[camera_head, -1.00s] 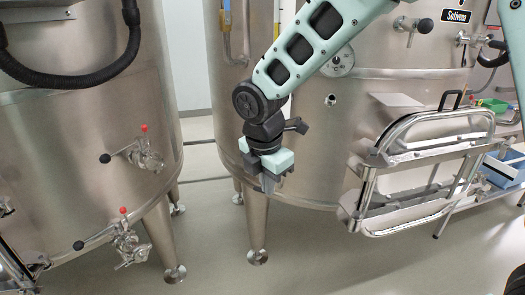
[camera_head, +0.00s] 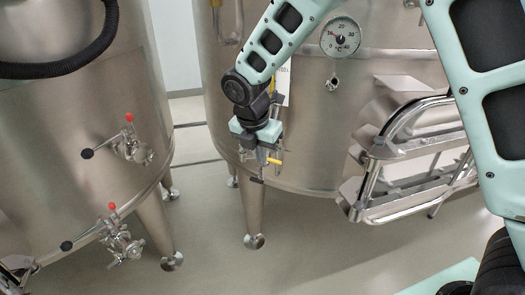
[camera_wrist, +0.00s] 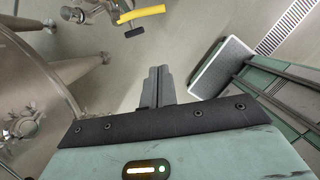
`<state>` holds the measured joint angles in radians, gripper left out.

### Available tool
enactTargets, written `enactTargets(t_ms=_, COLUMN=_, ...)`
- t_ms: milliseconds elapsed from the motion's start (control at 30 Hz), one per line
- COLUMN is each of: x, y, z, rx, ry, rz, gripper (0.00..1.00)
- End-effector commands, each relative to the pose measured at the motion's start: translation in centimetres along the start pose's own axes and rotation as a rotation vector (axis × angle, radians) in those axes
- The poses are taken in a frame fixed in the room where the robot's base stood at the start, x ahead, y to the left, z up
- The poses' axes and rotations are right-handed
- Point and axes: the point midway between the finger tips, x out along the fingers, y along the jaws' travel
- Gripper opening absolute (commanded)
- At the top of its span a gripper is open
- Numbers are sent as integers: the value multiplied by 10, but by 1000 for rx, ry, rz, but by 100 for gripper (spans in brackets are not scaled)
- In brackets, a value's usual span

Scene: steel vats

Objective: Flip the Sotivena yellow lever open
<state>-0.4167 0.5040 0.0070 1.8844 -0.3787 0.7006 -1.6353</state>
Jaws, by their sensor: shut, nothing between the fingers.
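The yellow lever (camera_head: 274,161) sits on a small valve low on the front of the rear steel vat (camera_head: 310,120). It also shows in the wrist view (camera_wrist: 141,15), at the top edge, as a bent yellow handle beside a metal fitting, with a black grip close by. My gripper (camera_head: 258,146) is just above and beside the valve in the head view, partly covering it. In the wrist view my gripper's fingers (camera_wrist: 159,72) are together and empty, with a visible gap to the lever. The Sotivena label is out of view now.
The left vat (camera_head: 70,120) carries valves with red knobs and black grips. A steel step with railings (camera_head: 410,145) stands right of the lever. A dial gauge (camera_head: 340,37) is on the rear vat. The floor (camera_head: 215,230) below is clear.

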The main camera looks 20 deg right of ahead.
Motion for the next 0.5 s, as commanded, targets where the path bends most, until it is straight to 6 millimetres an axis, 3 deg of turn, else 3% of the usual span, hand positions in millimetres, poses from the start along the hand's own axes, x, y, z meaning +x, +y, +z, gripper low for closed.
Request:
enactTargets(t_ms=367, x=77, y=-1, z=-1, rx=-1, ry=1, rz=-5, gripper=0)
enactTargets(t_ms=500, x=72, y=-1, z=23, rx=4, ry=0, rz=-1, gripper=0)
